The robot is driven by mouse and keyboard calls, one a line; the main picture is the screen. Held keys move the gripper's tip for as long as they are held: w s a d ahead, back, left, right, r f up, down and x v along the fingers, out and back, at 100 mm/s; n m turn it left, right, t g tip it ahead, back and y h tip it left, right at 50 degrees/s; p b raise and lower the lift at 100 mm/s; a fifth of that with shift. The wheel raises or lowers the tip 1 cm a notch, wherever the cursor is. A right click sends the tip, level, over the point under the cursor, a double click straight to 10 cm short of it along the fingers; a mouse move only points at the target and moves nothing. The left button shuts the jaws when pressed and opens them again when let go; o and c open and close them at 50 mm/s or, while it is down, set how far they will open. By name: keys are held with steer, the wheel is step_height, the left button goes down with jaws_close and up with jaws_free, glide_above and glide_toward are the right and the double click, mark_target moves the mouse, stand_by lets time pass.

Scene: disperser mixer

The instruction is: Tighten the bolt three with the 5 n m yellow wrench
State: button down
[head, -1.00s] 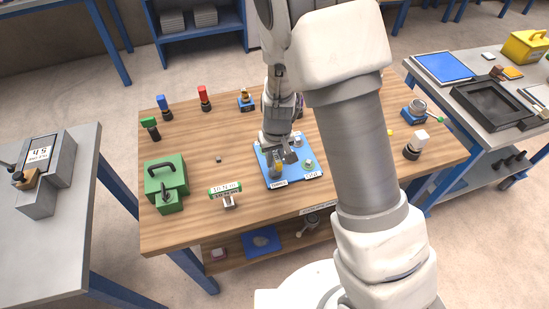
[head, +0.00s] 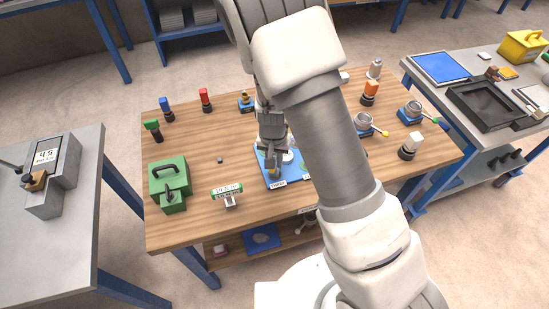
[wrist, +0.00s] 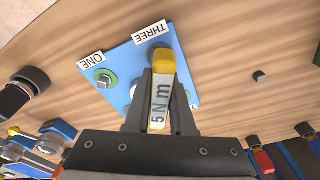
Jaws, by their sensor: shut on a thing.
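The yellow wrench (wrist: 163,64), marked "5 N m" on its grey part, is held in my gripper (wrist: 161,82) in the wrist view. Its far end is over the blue plate (wrist: 124,66) by the THREE label (wrist: 151,34). The wrench hides bolt three, so I cannot tell whether it is seated on it. Another bolt (wrist: 103,80) in a green ring is by the ONE label (wrist: 91,61). In the head view, my gripper (head: 272,150) points down over the blue plate (head: 263,168), and my arm covers the plate's right side.
Red (head: 205,99) and blue (head: 166,109) topped tools stand behind. A blue-based device with a yellow-tipped handle (head: 367,126) stands right of my arm.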

steer(key=shift+r+m+p, duration=0.1)
steer(key=shift+m+p, duration=0.4)
steer(key=m+p, duration=0.2)
steer(key=m, duration=0.1)
steer(key=shift+m+h, duration=0.3)
steer(key=shift+m+p, duration=0.5)
steer(key=shift+p, duration=0.05)
steer(key=shift+s, duration=0.1)
steer(key=shift+d, duration=0.1)
